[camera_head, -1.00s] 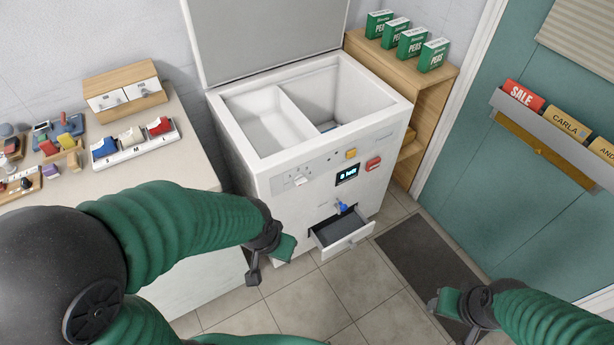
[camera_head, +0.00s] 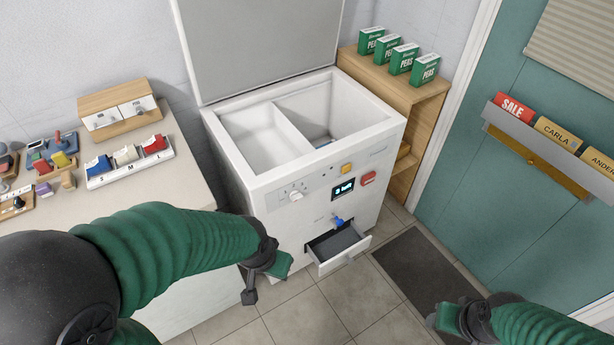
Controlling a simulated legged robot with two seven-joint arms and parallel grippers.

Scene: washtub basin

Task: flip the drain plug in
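The white washtub (camera_head: 262,178) stands ahead with its lid (camera_head: 262,45) raised. Its top has a shallower left compartment (camera_head: 262,138) and a deeper right basin (camera_head: 328,112). A small bluish patch (camera_head: 322,141) shows low in the right basin, mostly hidden by the front rim; I cannot tell whether it is the drain plug. A blue tap (camera_head: 338,222) sits on the front above an open drawer (camera_head: 338,247). My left gripper (camera_head: 264,284) is open and empty, left of the drawer and in front of the tub. My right gripper (camera_head: 456,330) is at lower right, empty, over the floor, its opening unclear.
A counter (camera_head: 150,205) with small objects stands left. A wooden shelf (camera_head: 430,110) with green PEAS boxes (camera_head: 400,57) is right of the tub. The front panel has a display (camera_head: 343,188), a dial and buttons. A dark mat (camera_head: 425,268) lies before the teal door (camera_head: 500,215).

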